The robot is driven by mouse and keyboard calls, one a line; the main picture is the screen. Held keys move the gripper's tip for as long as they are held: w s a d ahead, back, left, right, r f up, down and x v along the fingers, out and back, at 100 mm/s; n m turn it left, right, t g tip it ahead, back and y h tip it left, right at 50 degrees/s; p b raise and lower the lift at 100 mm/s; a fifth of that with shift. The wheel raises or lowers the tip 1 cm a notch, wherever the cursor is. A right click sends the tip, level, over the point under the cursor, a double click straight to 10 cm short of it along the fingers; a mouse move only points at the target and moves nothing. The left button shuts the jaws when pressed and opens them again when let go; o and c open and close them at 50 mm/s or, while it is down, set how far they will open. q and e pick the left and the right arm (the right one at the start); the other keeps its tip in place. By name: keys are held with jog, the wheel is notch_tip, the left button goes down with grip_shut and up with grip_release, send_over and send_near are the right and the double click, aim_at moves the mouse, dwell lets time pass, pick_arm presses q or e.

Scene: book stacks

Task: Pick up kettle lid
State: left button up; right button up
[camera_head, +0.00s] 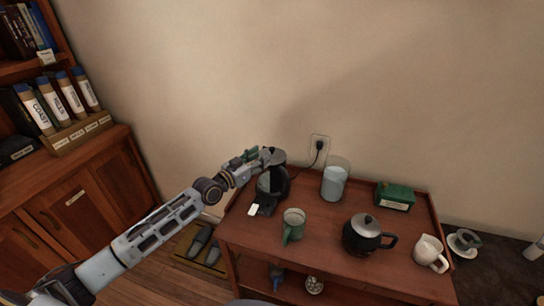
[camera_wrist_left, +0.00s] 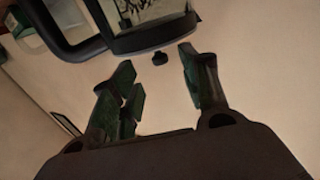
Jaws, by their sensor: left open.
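A black appliance with a glass body (camera_head: 271,184), apparently a kettle, stands at the tray table's left rear. Its grey-black lid (camera_head: 273,156) is at the top, partly hidden by my gripper. My left gripper (camera_head: 252,156) is open beside the lid. Contact cannot be told. A dark pot with a silver lid (camera_head: 366,225) stands further right on the table. My right gripper is not in view.
The wooden table (camera_head: 320,262) also holds a green mug (camera_head: 292,225), a glass jug (camera_head: 335,182), a green box (camera_head: 395,196) and a white pitcher (camera_head: 430,252). A wall outlet (camera_head: 319,147) is behind. A bookshelf cabinet (camera_head: 80,200) stands left.

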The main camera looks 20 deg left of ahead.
aim_at(270, 150)
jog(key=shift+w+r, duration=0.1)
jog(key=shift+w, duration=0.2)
pick_arm(q)
jog(key=shift+w+d, duration=0.15)
jog(key=shift+w, duration=0.15)
jog(key=shift+x, duration=0.85)
jog(key=shift+w+d, duration=0.3)
jog(key=shift+w, duration=0.2)
jog(key=shift+x, duration=0.95)
jog(key=shift+w, duration=0.1)
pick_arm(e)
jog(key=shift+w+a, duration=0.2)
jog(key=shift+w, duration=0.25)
pick_arm(q)
grip_shut()
